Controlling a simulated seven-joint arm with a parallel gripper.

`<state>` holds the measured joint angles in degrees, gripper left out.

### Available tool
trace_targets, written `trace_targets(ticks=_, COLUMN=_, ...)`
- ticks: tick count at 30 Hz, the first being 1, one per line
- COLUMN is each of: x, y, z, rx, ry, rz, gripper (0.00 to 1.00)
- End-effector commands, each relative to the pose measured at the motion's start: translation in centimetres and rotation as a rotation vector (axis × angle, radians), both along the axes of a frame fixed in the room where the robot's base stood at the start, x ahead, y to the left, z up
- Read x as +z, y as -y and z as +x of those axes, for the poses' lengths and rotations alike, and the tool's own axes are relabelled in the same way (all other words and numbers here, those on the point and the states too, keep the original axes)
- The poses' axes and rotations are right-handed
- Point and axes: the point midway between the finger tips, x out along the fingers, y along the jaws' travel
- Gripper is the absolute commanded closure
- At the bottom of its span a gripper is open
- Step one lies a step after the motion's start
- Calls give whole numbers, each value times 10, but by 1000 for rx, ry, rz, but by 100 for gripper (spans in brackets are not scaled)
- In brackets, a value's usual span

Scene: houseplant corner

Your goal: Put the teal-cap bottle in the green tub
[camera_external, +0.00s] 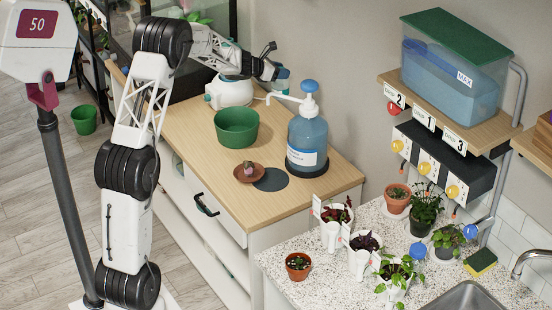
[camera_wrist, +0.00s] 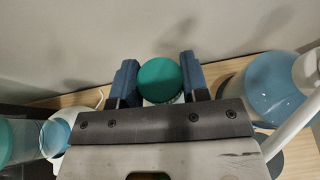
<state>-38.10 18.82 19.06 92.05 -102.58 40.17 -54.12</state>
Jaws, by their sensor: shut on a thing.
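The teal-cap bottle shows in the wrist view as a round teal cap (camera_wrist: 159,80) with a pale body just below it. My gripper (camera_wrist: 159,72) has a blue-padded finger on each side of it and is shut on it. In the external view my gripper (camera_external: 272,65) is at the back of the wooden counter, and part of the bottle (camera_external: 281,84) shows below it, partly hidden by the pump nozzle. I cannot tell whether its base touches the counter. The green tub (camera_external: 237,133) stands upright on the counter, nearer the camera, and looks empty.
A large blue pump bottle (camera_external: 307,142) stands right of the tub, its spout reaching toward my gripper. A white, teal-trimmed container (camera_external: 230,92) is left of my gripper.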

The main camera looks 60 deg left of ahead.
Motion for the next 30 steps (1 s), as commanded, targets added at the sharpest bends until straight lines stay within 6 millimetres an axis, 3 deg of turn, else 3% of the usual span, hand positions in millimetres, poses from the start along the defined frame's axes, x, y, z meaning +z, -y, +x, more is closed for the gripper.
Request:
trace_targets(ticks=11, x=-9, y=-12, z=-16, rx=-14, ry=-2, rz=3, gripper=98)
trace_targets(ticks=24, x=-50, y=-62, z=-96, rx=-90, ry=-4, rz=5, gripper=98)
trace_targets(ticks=30, x=-65, y=-75, z=-127, rx=-121, ry=-1, rz=3, gripper=98)
